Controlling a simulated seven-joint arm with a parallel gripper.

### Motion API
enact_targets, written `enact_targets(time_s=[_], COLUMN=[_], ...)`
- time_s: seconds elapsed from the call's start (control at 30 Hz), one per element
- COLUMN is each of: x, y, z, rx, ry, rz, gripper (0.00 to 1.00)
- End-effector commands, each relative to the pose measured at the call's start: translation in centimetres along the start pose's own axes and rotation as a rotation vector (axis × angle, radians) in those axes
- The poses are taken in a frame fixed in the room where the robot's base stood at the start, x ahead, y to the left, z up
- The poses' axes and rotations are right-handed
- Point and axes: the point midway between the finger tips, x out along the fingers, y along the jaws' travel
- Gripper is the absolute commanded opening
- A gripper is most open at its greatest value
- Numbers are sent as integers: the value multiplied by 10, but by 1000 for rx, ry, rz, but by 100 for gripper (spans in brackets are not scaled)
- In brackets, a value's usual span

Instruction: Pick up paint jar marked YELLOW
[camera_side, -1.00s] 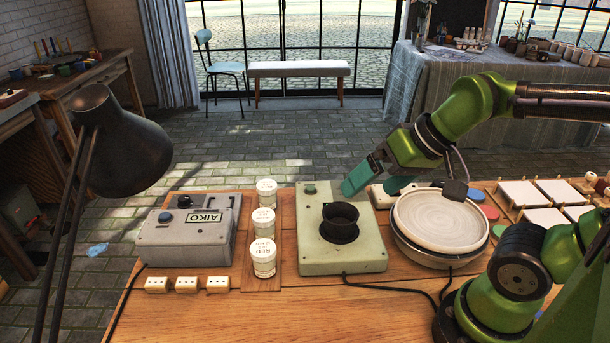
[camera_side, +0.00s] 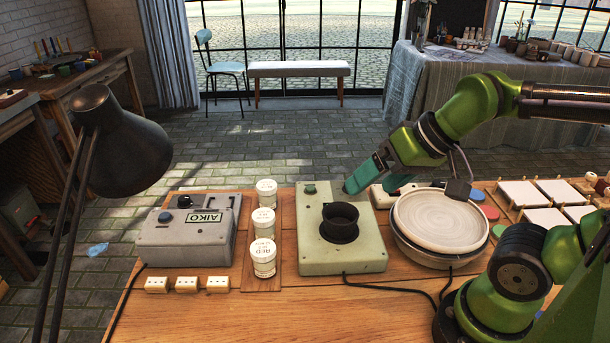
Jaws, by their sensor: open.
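Three white paint jars stand in a row on a wooden strip left of the pale green machine. The front jar (camera_side: 263,258) has a lid that reads RED. The labels on the middle jar (camera_side: 264,223) and the back jar (camera_side: 267,193) are too small to read, so I cannot tell which is marked YELLOW. My gripper (camera_side: 368,187) has teal fingers and is open. It is above the right back part of the pale green machine, to the right of the jars and apart from them. No jar is in it.
The pale green machine (camera_side: 318,258) with a black cup (camera_side: 340,222) stands between the jars and my gripper. A grey AIKO box (camera_side: 185,243) is left of the jars. A round pale plate (camera_side: 440,219) is at right. A dark lamp (camera_side: 120,140) rises at left.

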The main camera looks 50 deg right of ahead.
Motion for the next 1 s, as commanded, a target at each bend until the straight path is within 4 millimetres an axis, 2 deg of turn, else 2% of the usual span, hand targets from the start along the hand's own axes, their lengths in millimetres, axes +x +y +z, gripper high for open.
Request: enact_targets(time_s=[0.07, 0.13, 0.37, 0.6, 0.8, 0.9, 1.0], x=[11, 21, 64, 131, 184, 191, 181], y=[-2, -8, -35, -60, -77, -83, -90], z=[-2, -14, -72, -126, -156, -168, -181], rx=[-2, -9, 50, 189, 351, 435, 514], ry=[-50, -91, -249, -375, -408, -394, -367], rz=[12, 24, 108, 265, 424, 473, 491], gripper=[86, 86, 86, 86, 86, 86, 86])
